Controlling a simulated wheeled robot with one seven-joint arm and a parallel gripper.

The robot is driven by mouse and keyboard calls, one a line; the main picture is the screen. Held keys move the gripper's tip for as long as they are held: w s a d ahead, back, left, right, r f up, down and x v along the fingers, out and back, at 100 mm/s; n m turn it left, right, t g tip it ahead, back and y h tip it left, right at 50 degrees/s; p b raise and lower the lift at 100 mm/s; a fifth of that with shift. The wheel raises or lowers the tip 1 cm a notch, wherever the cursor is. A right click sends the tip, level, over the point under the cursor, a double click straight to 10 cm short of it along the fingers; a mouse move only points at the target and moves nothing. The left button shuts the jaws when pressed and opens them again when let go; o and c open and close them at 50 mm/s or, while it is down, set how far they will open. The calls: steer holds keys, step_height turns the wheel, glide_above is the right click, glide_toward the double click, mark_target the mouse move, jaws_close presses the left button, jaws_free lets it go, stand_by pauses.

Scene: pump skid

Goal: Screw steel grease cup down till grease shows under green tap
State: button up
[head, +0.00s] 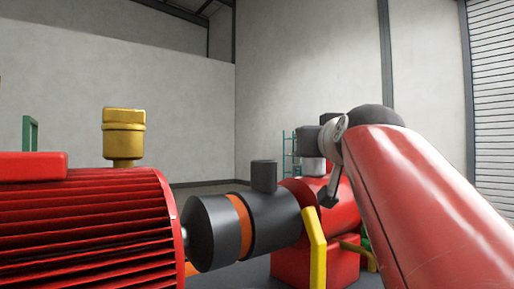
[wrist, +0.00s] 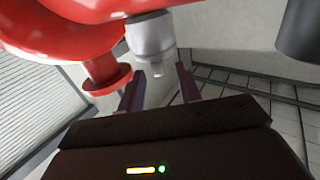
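The steel grease cup (wrist: 150,38) shows as a pale grey cylinder with a narrower stub at the top of the wrist view, against red pump casing (wrist: 65,38). In the head view a grey cup (head: 314,166) sits on the red pump, partly covered by my dark gripper. My gripper (wrist: 160,72) is open; its two dark fingers stand apart with the cup's stub between or just beyond their tips. I cannot tell whether they touch it. No grease shows. A small green part (head: 366,241) beside the pump is mostly hidden; I cannot tell whether it is the tap.
A brass-yellow cup (head: 124,135) stands on the red finned motor (head: 85,220). A black cup (head: 264,176) tops the coupling between motor and pump. A yellow guard rail (head: 316,250) stands before the pump. A red flanged pipe (wrist: 108,78) is close left of my fingers in the wrist view.

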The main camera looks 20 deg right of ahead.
steer(key=v, duration=0.4)
steer(key=shift+s, duration=0.1)
stand_by(0.8)
steer(key=b+x, duration=0.5)
steer(key=b, duration=0.2)
steer(key=shift+w+b, duration=0.2)
steer(key=shift+b, duration=0.2)
stand_by(0.3)
jaws_close()
